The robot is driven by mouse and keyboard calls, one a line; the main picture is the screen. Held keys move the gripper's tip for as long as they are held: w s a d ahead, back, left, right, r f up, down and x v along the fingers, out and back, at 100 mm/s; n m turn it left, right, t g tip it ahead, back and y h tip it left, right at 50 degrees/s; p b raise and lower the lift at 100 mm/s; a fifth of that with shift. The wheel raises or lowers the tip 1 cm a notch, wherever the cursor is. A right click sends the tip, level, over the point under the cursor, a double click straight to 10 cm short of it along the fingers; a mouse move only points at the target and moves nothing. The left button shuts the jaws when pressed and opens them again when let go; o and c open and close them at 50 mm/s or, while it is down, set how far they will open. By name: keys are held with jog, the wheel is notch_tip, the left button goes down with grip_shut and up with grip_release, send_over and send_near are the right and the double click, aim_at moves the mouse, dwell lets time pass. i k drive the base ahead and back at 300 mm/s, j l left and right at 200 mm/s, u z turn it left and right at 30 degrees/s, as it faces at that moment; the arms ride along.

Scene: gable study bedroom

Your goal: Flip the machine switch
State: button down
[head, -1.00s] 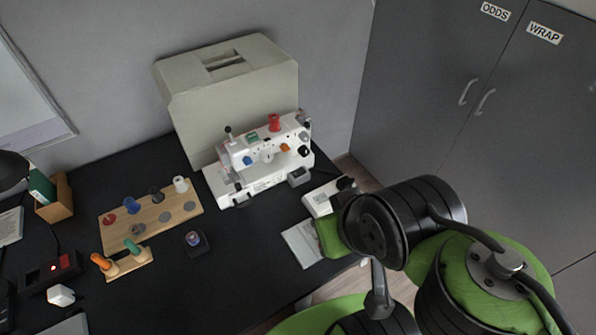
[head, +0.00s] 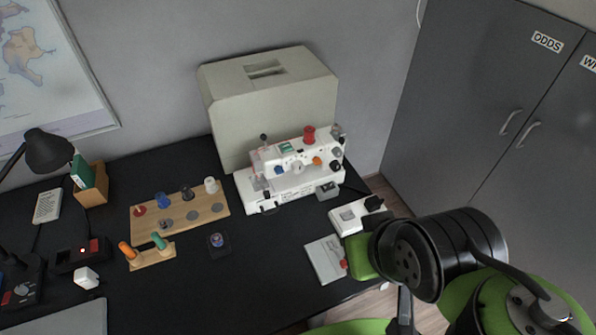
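The white sewing machine (head: 275,187) stands on the black desk in front of its large cream cover (head: 269,104). It carries a red spool (head: 309,135) on top and orange, blue and black knobs on its front. A small grey box (head: 327,191) sits at its right end. I cannot tell which of these parts is the machine switch. My black and green arm (head: 452,250) is at the lower right, right of and nearer than the machine. I cannot make out my gripper's fingers.
A white box (head: 347,217) with a black plug and a pale notepad (head: 324,261) lie right of the machine, beside my arm. A wooden spool board (head: 178,226) lies left. Grey cabinets (head: 490,95) stand right. The desk's front middle is clear.

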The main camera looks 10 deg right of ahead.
aim_at(329, 186)
jog(key=l+u, duration=0.2)
jog(key=u, duration=0.25)
jog(key=l+u, duration=0.15)
jog(key=u, duration=0.3)
jog(key=l+u, duration=0.15)
jog(key=u, duration=0.25)
jog(key=k, duration=0.05)
